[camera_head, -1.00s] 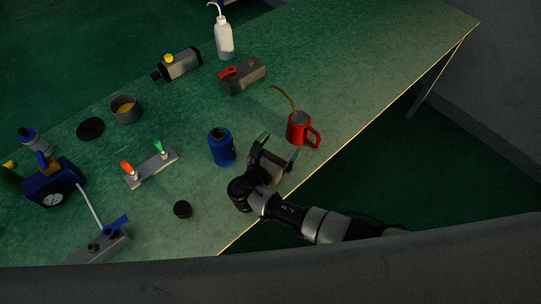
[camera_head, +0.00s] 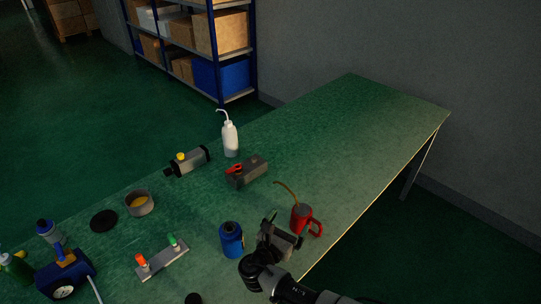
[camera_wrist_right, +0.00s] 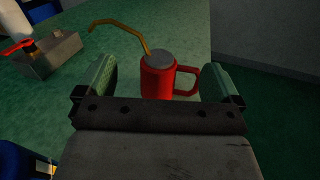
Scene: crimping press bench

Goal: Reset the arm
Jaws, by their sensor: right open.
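My right gripper (camera_head: 285,227) is above the green bench near its front edge, open and empty. In the right wrist view its two green fingers (camera_wrist_right: 160,85) are spread wide. A red oil can (camera_head: 303,219) with a bent brass spout stands just beyond the gripper; in the wrist view the can (camera_wrist_right: 157,78) shows between the fingers, farther off, its handle to the right. A blue bottle (camera_head: 232,240) stands upright left of the gripper, apart from it. My left gripper is not in view.
The bench (camera_head: 350,140) is clear at its far right. A grey block with a red valve handle (camera_head: 246,172), a white wash bottle (camera_head: 230,139), a grey cylinder (camera_head: 188,161), a cup (camera_head: 140,203) and a blue gauge pump (camera_head: 66,273) stand on it. A two-valve manifold (camera_head: 162,262) lies left of the blue bottle.

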